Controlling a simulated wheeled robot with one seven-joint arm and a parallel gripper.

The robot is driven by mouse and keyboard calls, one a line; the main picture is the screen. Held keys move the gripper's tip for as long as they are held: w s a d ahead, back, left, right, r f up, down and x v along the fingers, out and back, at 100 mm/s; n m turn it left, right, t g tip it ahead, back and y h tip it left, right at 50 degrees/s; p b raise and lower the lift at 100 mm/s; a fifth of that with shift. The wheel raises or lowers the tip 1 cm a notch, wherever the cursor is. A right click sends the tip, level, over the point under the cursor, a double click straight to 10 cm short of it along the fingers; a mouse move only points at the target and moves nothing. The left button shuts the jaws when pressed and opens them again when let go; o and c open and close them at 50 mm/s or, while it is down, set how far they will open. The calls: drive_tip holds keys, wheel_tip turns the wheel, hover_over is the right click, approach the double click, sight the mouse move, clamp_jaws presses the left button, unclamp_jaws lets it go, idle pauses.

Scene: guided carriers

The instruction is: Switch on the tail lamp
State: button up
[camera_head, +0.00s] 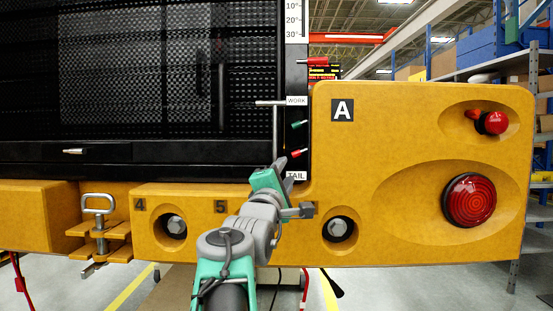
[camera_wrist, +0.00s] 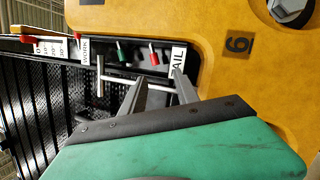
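The tail lamp (camera_head: 469,201) is a round, ribbed red lens in the yellow panel at the right; it shows no clear glow. A small red-tipped toggle (camera_head: 298,153) sits just above the TAIL label (camera_head: 296,175) on the black strip; the toggle also shows in the wrist view (camera_wrist: 154,57), beside the TAIL label (camera_wrist: 177,60). A green-tipped toggle (camera_head: 298,125) sits between it and the WORK label (camera_head: 296,101). My gripper (camera_head: 282,162) is in front of the strip near the TAIL label. In the wrist view its fingers (camera_wrist: 158,87) are apart, with nothing seen gripped.
A silver T-shaped rod (camera_head: 275,130) stands close to the toggles and crosses near my fingers in the wrist view (camera_wrist: 130,86). A red lever (camera_head: 314,62) is higher on the strip. The yellow panel (camera_head: 400,130) stands immediately right. A clamp (camera_head: 98,235) hangs lower left.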

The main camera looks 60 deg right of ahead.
sight(295, 156)
drive_tip(key=shift+h, duration=0.3)
drive_tip(key=p+x, duration=0.1)
drive_tip(key=x, duration=0.1)
drive_tip(key=p+x, duration=0.1)
drive_tip(key=x, duration=0.2)
drive_tip(key=p+x, duration=0.1)
drive_tip(key=x, duration=0.2)
drive_tip(key=shift+s+d+r, duration=0.1)
drive_tip(key=shift+s+r, duration=0.25)
drive_tip(key=shift+c, duration=0.4)
clamp_jaws()
drive_tip(key=shift+f, duration=0.1)
